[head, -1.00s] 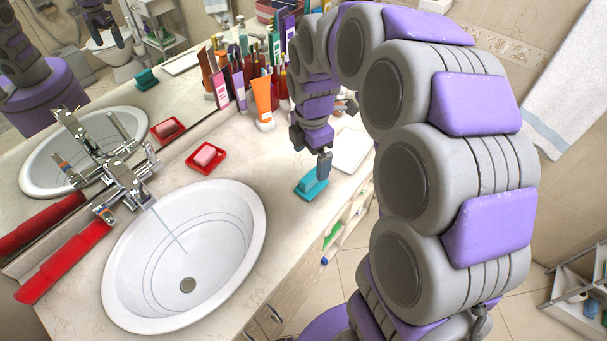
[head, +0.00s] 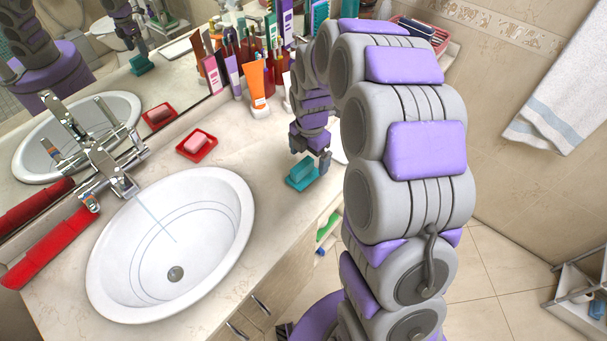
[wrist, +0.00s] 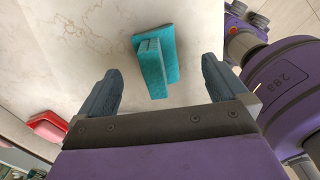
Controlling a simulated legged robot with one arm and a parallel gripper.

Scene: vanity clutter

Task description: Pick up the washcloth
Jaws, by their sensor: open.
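The teal washcloth (head: 299,182) lies on the counter right of the sink, near the front edge. It has a flat base and an upright folded ridge. In the wrist view the washcloth (wrist: 172,62) sits ahead, with its ridge pointing into the gap between the fingers. My gripper (head: 313,165) is just above it, pointing down. In the wrist view my gripper (wrist: 162,75) is open, with a finger on either side of the ridge and bare counter showing between. Part of the washcloth is hidden by the gripper in the head view.
The sink (head: 172,245) with running tap is at left. A red soap dish (head: 197,146) with pink soap stands behind it. An orange tube (head: 256,84) and several bottles and boxes crowd the back. A striped towel (head: 560,90) hangs on the right wall. Counter around the washcloth is mostly clear.

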